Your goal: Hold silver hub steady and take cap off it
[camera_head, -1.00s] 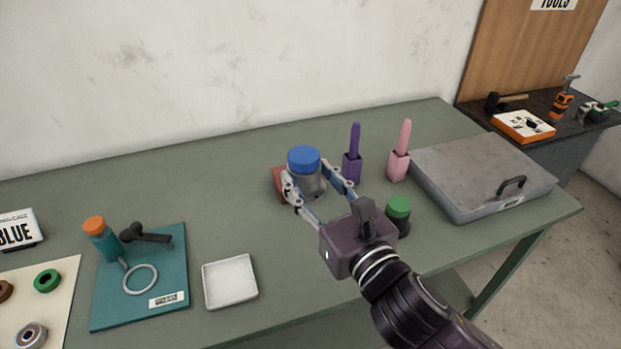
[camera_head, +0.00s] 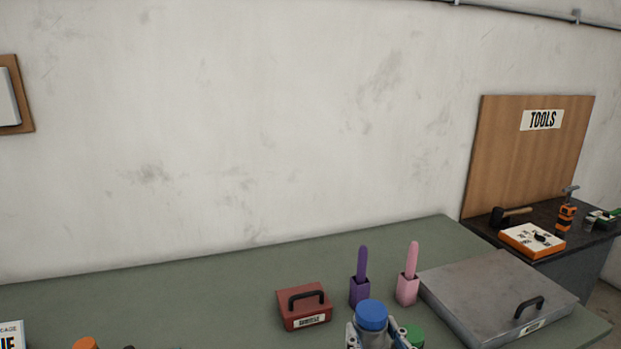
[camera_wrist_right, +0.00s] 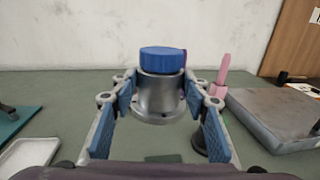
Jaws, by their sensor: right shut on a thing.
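The silver hub (camera_wrist_right: 160,97) stands upright between the fingers of my right gripper (camera_wrist_right: 161,92), and its flange with bolt holes shows below the pads. The blue cap (camera_wrist_right: 163,60) sits on top of the hub. In the head view the blue cap (camera_head: 371,315) shows at the bottom edge, with the top of the hub (camera_head: 374,338) and the fingertips of my right gripper (camera_head: 379,341) around it. The rest of that arm is out of the picture. The hub appears raised off the table. My left gripper is in neither view.
A green cap (camera_head: 412,335) is close right of the hub. A red box (camera_head: 303,308) is to its left. Purple (camera_head: 360,285) and pink (camera_head: 408,285) holders stand behind, and a grey metal case (camera_head: 495,290) lies right. A white tray (camera_wrist_right: 30,155) is at left.

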